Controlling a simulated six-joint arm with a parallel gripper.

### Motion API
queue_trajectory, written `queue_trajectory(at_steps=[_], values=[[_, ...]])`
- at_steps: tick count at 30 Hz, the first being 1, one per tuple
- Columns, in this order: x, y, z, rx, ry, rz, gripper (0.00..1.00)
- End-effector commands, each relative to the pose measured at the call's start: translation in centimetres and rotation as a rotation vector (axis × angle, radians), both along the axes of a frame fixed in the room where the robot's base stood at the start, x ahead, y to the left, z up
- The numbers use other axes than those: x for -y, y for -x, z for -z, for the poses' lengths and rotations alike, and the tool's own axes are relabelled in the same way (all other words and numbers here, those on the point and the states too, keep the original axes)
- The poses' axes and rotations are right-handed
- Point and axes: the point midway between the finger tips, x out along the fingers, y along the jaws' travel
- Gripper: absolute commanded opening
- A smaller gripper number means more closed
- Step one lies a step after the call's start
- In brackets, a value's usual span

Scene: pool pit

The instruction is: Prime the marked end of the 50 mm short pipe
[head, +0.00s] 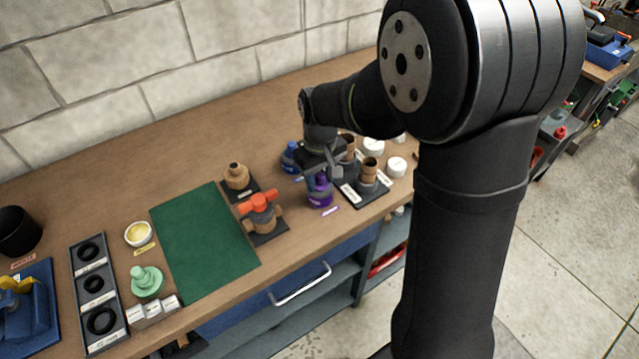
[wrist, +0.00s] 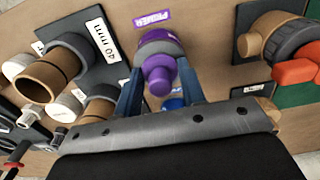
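A purple primer can (head: 320,192) with a purple cap (wrist: 158,78) stands upright on the bench beside its PRIMER label. My gripper (head: 321,172) is over it from above. In the wrist view my gripper's fingers (wrist: 160,85) lie on either side of the can, with gaps beside the cap; whether they press on the body I cannot tell. A brown pipe piece with a dark band (head: 368,175) stands on a black board (head: 350,193) to the right. No end mark is clear to me.
A second brown pipe piece (head: 348,147) stands behind the first. White round tubs (head: 396,167) are to the right. A blue can (head: 290,157) is just behind the primer. An orange-handled valve (head: 261,212) is to the left. The green mat (head: 205,240) is clear.

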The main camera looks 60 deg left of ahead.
Motion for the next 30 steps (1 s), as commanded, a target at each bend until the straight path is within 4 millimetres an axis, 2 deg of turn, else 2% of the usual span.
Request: queue_trajectory(at_steps=[7,30], values=[[-0.1,0.0,-0.5,0.001,-0.002,0.000,0.22],[0.0,0.0,-5.1,0.001,-0.002,0.000,0.22]])
